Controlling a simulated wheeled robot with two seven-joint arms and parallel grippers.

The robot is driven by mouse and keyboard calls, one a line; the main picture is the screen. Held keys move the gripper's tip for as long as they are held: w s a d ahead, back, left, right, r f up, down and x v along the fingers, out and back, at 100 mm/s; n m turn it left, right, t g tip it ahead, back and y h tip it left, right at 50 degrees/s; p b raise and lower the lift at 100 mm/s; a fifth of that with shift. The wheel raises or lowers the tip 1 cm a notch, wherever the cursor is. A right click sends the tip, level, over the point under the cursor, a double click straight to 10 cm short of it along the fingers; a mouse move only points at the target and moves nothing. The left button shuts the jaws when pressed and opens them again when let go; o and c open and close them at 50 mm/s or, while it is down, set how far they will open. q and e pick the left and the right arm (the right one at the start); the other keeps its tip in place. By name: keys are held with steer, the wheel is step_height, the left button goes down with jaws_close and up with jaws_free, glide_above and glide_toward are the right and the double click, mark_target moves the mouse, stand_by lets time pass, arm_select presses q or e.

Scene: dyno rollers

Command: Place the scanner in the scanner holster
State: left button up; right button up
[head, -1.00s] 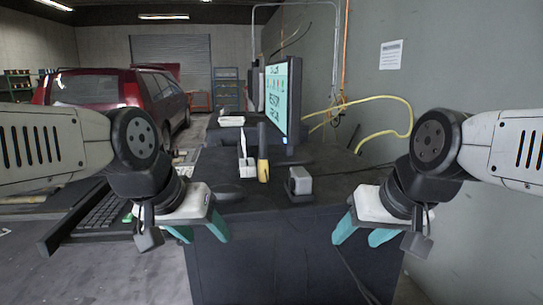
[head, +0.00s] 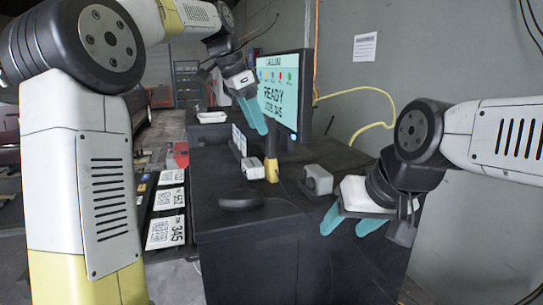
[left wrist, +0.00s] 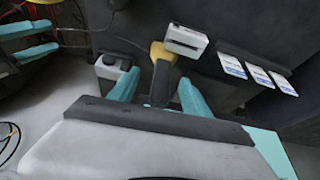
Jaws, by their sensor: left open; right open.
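The scanner (head: 271,170) stands on the black cabinet top, yellow at the bottom with its dark handle pointing up. In the left wrist view the scanner (left wrist: 163,53) shows its yellow body, and its dark handle reaches toward the space between my fingers. My left gripper (head: 258,117) is open, with teal fingers pointing down at the top of the handle; I cannot tell whether they touch it. A small grey box (head: 317,180), perhaps the holster, sits right of the scanner; its dark round opening shows in the left wrist view (left wrist: 113,66). My right gripper (head: 345,222) is open and empty at the cabinet's right front.
A monitor (head: 285,92) reading READY stands close behind my left gripper. A black mouse (head: 241,200) lies at the front left of the top. White cards (left wrist: 258,76) stand near the scanner. Labelled plates (head: 166,232) lie at the left. A grey wall bounds the right.

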mark_target(271, 144)
arm_select(q)
steer(key=shift+w+d+f+m, duration=0.1)
steer(key=shift+w+d+m, duration=0.1)
steer(key=shift+w, duration=0.3)
steer(key=shift+w+d+f+m, duration=0.1)
steer(key=shift+w+d+m, duration=0.1)
steer(key=shift+w, duration=0.25)
steer(key=x, duration=0.7)
steer(key=shift+s+d, duration=0.25)
steer(key=shift+d, duration=0.1)
jaws_close()
